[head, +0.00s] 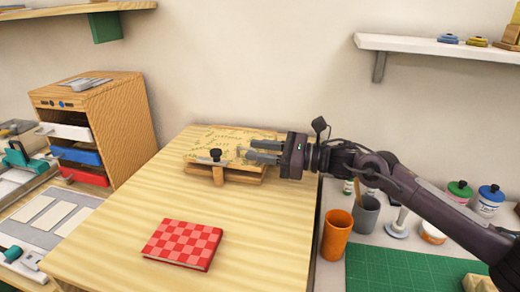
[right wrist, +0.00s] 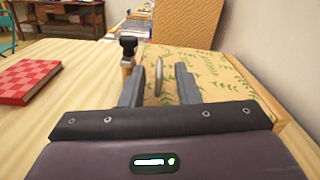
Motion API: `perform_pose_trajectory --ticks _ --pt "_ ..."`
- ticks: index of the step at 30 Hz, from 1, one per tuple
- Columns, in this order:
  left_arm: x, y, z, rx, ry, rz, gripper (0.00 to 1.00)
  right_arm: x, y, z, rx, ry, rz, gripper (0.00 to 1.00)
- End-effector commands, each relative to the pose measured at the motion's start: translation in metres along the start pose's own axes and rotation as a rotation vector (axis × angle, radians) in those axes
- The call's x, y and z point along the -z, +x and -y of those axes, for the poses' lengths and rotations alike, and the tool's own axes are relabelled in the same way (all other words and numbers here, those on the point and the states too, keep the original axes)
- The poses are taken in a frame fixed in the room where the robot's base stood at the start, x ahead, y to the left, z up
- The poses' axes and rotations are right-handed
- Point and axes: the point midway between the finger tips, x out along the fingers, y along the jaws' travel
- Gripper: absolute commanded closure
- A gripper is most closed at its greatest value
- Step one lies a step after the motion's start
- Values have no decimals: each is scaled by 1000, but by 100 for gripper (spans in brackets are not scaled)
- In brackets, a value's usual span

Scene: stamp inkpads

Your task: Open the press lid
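The wooden press (head: 224,172) lies at the back of the table, with its leaf-patterned lid (head: 225,137) on top, which looks flat and closed. A black knob (head: 215,155) stands at its front edge, and it also shows in the right wrist view (right wrist: 128,46). My right gripper (head: 250,151) is open at the right side of the press, low over the lid. In the right wrist view, a thin grey metal piece (right wrist: 157,78) stands between the two spread fingers (right wrist: 162,84); I cannot tell whether they touch it. My left gripper is out of view.
A red checkered book (head: 183,244) lies on the table (head: 120,232) in front of the press. An orange cup (head: 337,235), a grey cup (head: 366,214) and a green mat (head: 415,268) are at right. A wooden drawer cabinet (head: 122,120) stands at left.

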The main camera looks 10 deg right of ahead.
Motion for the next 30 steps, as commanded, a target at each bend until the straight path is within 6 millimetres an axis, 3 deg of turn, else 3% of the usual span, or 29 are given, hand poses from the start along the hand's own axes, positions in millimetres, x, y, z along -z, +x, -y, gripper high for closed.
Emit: perform_pose_trajectory --ticks 7,14,30 --pt "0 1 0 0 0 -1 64 0 1 0 0 0 0 71" --pt "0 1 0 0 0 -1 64 0 1 0 0 0 0 100" --pt "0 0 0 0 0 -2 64 -8 0 4 3 44 2 100"
